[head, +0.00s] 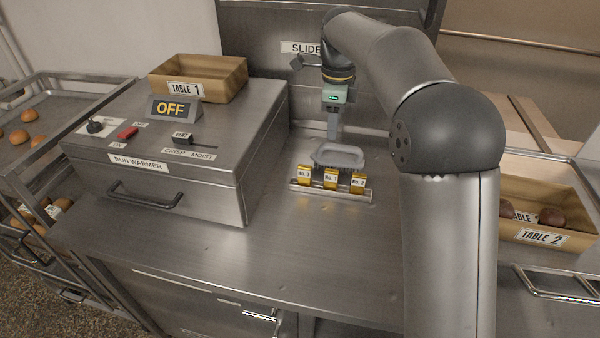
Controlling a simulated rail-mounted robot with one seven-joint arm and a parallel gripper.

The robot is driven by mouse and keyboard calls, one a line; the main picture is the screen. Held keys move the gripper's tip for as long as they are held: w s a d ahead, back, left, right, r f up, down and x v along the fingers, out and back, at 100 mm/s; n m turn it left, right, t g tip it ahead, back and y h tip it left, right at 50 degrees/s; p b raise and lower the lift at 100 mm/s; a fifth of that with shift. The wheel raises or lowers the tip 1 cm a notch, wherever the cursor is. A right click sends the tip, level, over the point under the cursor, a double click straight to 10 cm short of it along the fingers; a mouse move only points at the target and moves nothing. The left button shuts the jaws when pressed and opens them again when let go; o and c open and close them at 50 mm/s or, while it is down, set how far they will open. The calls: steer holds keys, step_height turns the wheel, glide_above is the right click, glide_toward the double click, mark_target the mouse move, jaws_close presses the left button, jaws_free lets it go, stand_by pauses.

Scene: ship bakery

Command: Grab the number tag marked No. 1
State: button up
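Three gold number tags stand in a row in a metal holder (300,187) on the steel counter. The middle tag (331,180) appears to read No. 1. The left tag (304,175) looks like No. 3 and the right tag (358,184) looks like No. 2; the print is small.
The TABLE 2 box (580,243) is at right. The front counter is clear.

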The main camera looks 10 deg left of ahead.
mark_target(332, 170)
steer(key=f, duration=0.5)
steer(key=f+p, duration=0.1)
steer(key=f, duration=0.5)
steer(key=shift+d+f, duration=0.2)
steer(key=shift+f, duration=0.05)
steer(key=shift+d+f+p, duration=0.1)
steer(key=shift+f+p, duration=0.65)
steer(key=shift+f, duration=2.15)
jaws_close()
